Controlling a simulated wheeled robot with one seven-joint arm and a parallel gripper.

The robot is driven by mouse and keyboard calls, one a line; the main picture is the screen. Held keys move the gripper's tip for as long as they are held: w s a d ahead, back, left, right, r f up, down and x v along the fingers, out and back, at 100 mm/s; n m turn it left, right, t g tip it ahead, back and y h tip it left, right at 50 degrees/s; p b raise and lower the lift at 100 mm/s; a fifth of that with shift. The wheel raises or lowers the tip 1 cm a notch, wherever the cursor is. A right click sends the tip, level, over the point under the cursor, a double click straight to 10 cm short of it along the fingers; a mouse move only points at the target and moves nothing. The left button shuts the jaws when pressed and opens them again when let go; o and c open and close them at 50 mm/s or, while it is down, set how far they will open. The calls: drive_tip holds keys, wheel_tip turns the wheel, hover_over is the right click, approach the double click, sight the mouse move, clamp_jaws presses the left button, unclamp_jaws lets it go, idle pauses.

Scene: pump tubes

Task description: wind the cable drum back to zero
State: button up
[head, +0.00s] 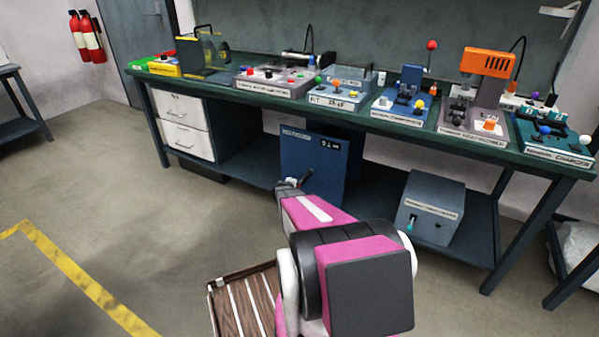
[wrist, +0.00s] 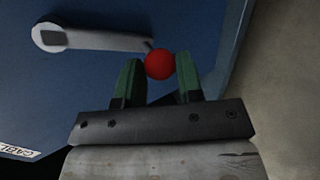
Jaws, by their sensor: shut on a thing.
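The cable drum is a blue cabinet (head: 330,165) standing under the workbench, with a small dark display (head: 329,144) too small to read surely. It fills much of the wrist view (wrist: 225,20), with part of a white label (wrist: 18,152). A grey crank arm (wrist: 100,39) runs from a round hub (wrist: 48,37) on its face to a red ball knob (wrist: 160,64). My gripper (wrist: 156,76) is shut on the red knob, one green finger on each side. In the head view my gripper (head: 294,183) is at the cabinet's lower left; the knob is hidden there.
The green workbench (head: 350,105) stands above, holding several devices. A grey box (head: 430,207) sits on the lower shelf to the right. White drawers (head: 186,142) are at the left. A wooden slatted piece (head: 245,302) is beside my arm. The floor at left is clear.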

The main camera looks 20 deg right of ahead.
drive_tip(key=shift+s+f, duration=0.15)
drive_tip(key=shift+s+d+f, duration=0.3)
drive_tip(key=shift+s+d, duration=0.2)
idle(0.4)
drive_tip(key=shift+s+d+f, duration=0.2)
drive_tip(key=shift+s+d, duration=0.3)
drive_tip(key=shift+s, duration=0.2)
drive_tip(key=shift+s+d+f, duration=0.1)
drive_tip(key=shift+s+d, duration=0.35)
drive_tip(key=shift+s, duration=0.1)
drive_tip(key=shift+s, duration=0.1)
